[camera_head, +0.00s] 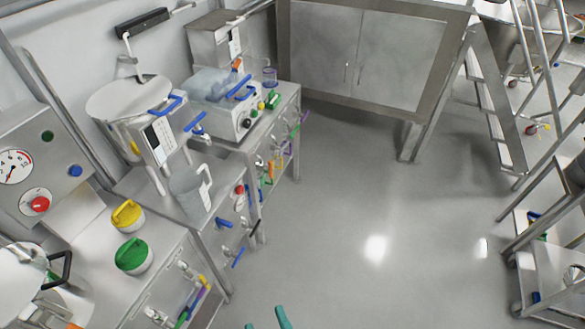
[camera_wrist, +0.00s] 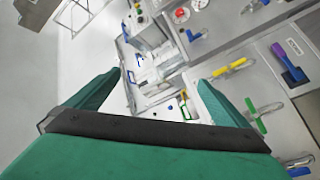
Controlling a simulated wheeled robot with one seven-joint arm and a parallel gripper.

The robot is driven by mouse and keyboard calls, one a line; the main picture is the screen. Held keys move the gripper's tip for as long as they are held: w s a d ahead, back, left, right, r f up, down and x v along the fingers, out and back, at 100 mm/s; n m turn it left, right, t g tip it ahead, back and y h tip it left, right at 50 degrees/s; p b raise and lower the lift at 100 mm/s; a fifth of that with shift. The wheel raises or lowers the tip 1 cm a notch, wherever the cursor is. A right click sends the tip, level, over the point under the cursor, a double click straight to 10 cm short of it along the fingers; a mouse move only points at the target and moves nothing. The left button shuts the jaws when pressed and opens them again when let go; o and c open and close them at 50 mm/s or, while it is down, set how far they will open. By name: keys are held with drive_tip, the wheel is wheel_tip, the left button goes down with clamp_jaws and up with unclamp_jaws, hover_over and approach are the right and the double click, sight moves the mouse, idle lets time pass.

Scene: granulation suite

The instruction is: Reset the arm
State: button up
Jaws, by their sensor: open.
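My gripper (camera_wrist: 150,92) shows in the wrist view with two green fingers spread wide apart and nothing between them. In the head view only the green fingertips (camera_head: 267,318) show at the bottom edge, over bare floor. The rest of my arm is out of the head view. In the wrist view the fingers point towards the bench fronts, and no contact with anything shows.
Coloured handles (camera_head: 222,223) stick out from the bench fronts. A steel cabinet (camera_head: 350,55) stands at the back, stairs at right. The middle floor (camera_head: 350,190) is clear.

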drive_tip(key=s+d+r+m+g+h, duration=0.2)
drive_tip(key=s+d+r+m+h, duration=0.5)
drive_tip(key=s+r+m, duration=0.4)
drive_tip(key=m, duration=0.3)
drive_tip(key=shift+s+r+g+h, duration=0.25)
drive_tip(key=shift+s+g+h, duration=0.05)
drive_tip(key=shift+s, duration=0.1)
